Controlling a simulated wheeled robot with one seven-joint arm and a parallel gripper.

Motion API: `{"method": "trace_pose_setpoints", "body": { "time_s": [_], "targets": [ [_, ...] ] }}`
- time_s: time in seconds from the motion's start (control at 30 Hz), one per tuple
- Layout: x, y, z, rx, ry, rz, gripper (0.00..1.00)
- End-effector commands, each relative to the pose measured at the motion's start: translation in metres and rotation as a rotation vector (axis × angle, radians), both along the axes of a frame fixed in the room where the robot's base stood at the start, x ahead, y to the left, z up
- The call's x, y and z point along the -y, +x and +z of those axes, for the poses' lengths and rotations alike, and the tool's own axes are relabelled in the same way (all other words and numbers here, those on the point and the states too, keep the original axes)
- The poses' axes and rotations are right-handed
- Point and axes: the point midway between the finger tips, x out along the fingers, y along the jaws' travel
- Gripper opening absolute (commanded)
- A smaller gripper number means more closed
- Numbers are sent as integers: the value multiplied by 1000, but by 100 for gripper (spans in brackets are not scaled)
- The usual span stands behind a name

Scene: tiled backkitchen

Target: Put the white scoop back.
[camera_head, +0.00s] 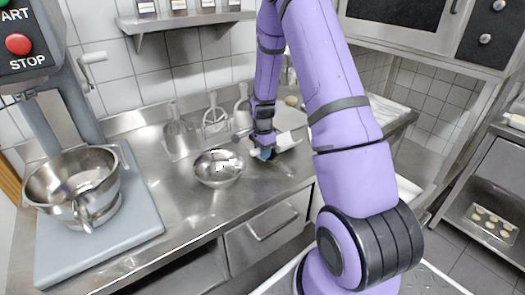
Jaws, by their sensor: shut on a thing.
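The white scoop (287,142) is at my gripper (264,153), just above the steel counter. Its pale bowl shows to the right of the fingers, and a small pale end sticks out on their left. My gripper points down and is shut on it; the fingers are small here and partly hide the handle. I cannot tell whether the scoop touches the counter. Behind and to the left, several metal scoops or utensils (176,133) stand upright along the wall at the back of the counter.
A steel bowl (218,168) stands just left of my gripper. A mixer with a large bowl (75,180) fills the left end. A shelf with small containers (185,18) hangs above. The counter (180,215) is bare in front of the steel bowl.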

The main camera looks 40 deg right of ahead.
Motion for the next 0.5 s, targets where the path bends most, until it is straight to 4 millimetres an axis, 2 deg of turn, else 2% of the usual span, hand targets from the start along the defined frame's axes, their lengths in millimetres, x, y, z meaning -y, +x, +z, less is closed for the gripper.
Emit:
{"method": "trace_pose_setpoints", "body": {
  "time_s": [0.1, 0.13, 0.23, 0.5],
  "targets": [
    [0, 0, -1, 0, 0, 0, 0],
    [0, 0, -1, 0, 0, 0, 27],
    [0, 0, -1, 0, 0, 0, 50],
    [0, 0, -1, 0, 0, 0, 50]
  ]
}}
